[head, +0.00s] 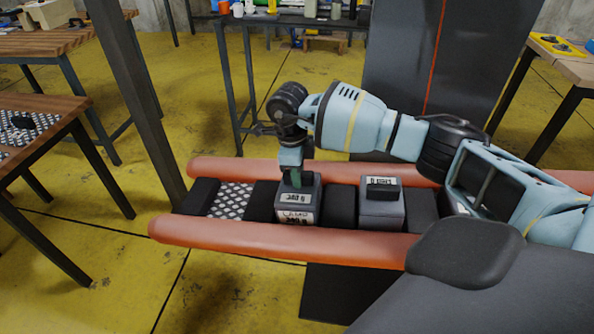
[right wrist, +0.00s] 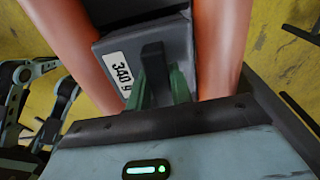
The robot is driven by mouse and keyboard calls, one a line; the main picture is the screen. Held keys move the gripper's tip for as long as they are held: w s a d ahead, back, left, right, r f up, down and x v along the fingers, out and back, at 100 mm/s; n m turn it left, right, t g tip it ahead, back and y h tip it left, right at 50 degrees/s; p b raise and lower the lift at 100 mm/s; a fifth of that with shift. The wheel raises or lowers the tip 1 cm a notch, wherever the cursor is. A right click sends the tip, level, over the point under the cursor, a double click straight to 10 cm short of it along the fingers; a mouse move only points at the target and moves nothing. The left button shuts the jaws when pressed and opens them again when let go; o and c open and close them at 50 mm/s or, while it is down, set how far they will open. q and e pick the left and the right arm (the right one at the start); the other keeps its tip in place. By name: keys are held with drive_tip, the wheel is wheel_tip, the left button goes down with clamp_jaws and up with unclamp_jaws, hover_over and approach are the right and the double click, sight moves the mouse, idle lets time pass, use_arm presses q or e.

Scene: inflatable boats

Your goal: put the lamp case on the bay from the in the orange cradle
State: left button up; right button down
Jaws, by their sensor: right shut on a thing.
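A grey case (head: 313,200) with a "340 g" label on top and a partly blurred front label, apparently the lamp case, is between the two orange tubes of the cradle (head: 330,242). My right gripper (head: 296,179) is over it, shut on its dark top handle. In the right wrist view the green fingers (right wrist: 158,88) pinch the handle of the case (right wrist: 178,30). I cannot tell whether its underside rests on the cradle. A bare perforated bay (head: 231,200) lies to its left, past a dark divider. My left gripper is not in view.
A second grey case (head: 382,210) with a dark handle sits to the right in the cradle, beyond a dark block (head: 340,205). A dark post (head: 135,90) stands close to the cradle's left end. A wooden table (head: 40,120) is at left.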

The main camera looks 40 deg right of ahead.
drive_tip(key=c, duration=1.2)
unclamp_jaws()
drive_tip(key=shift+o, duration=0.2)
drive_tip(key=shift+w+a+r+p, duration=0.15)
drive_tip(key=shift+r+p, duration=0.05)
drive_tip(key=shift+r, duration=1.8)
drive_tip(key=shift+w+a+r+p, duration=0.1)
drive_tip(key=shift+w+r+p, duration=0.05)
drive_tip(key=shift+r, duration=1.8)
